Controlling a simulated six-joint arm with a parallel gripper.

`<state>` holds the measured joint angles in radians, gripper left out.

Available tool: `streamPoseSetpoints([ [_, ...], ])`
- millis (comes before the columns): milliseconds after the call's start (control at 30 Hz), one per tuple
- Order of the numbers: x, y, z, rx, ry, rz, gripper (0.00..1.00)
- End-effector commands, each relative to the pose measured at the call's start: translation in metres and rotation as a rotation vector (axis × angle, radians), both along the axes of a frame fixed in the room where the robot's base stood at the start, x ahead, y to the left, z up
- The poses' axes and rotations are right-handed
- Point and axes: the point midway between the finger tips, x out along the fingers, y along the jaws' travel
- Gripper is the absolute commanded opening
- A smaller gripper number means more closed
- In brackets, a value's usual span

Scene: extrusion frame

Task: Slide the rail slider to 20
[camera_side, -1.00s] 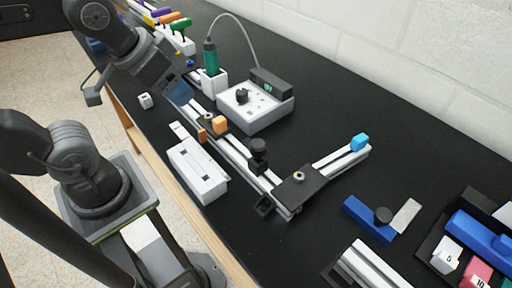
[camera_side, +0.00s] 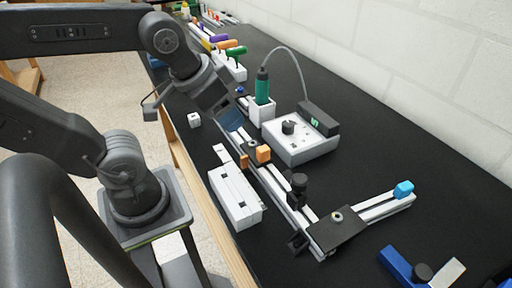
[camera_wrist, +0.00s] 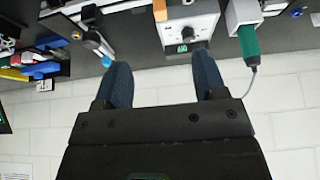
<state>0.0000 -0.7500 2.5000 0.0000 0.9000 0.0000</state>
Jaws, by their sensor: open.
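A pale extrusion rail (camera_side: 276,183) runs along the black bench and carries an orange block (camera_side: 263,153) and a black knobbed piece (camera_side: 298,188). I cannot tell which of these is the rail slider, and no scale marking is legible. My gripper (camera_side: 232,121) is open and empty, up and left of the orange block in the side view. In the wrist view, its two dark-blue fingers (camera_wrist: 162,68) stand apart with nothing between them; an orange block (camera_wrist: 160,10) shows beyond them.
A grey control box (camera_side: 300,143) with a black knob stands right of the rail. A green-handled tool (camera_side: 262,88) stands in a white holder (camera_side: 261,112), its cable looping over. A white box (camera_side: 235,199) lies left of the rail. A white cube (camera_side: 194,120) is near the bench edge.

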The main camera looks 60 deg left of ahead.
Motion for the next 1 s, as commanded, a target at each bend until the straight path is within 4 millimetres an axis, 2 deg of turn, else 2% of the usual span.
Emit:
streamPoseSetpoints([
  [467,0.0,0.0,0.0,0.0,0.0,0.0,0.65],
  [567,0.001,0.0,0.0,0.005,0.003,-0.01,0.56],
  [633,0.003,0.0,0.002,0.026,0.018,-0.048,0.55],
  [767,0.014,0.0,0.004,0.113,0.087,-0.236,0.55],
  [1000,0.048,0.0,0.008,0.3,0.266,-0.826,0.55],
])
